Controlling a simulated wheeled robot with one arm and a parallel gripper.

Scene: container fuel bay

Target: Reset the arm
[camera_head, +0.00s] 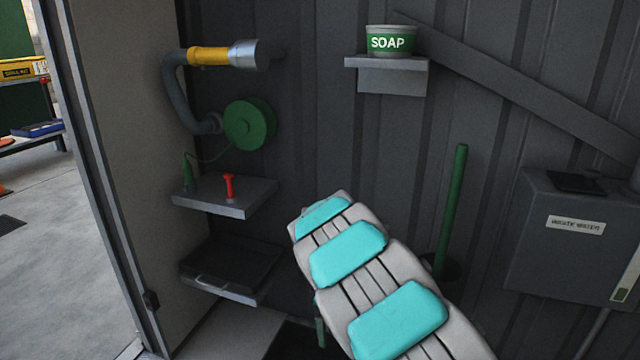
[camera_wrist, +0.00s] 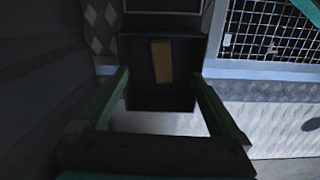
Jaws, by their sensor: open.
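My arm reaches up from the lower right in the head view, its pale segments carrying turquoise pads. Its end is hidden behind these segments in that view. In the wrist view my gripper (camera_wrist: 160,75) is open, with its two green fingers wide apart and nothing held between them. Beyond the fingers is a dark open tray or bin (camera_wrist: 137,92) with a flat brown piece (camera_wrist: 161,61) in it. I cannot tell how far below the fingertips it lies.
Left of the arm, a wall shelf (camera_head: 245,205) holds a red item (camera_head: 229,186), above a lower dark tray (camera_head: 225,288). A green reel (camera_head: 249,124), yellow-banded hose nozzle (camera_head: 208,56), soap tub (camera_head: 391,41), green pole (camera_head: 451,205) and waste-water box (camera_head: 535,270) line the wall. An opening lies left.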

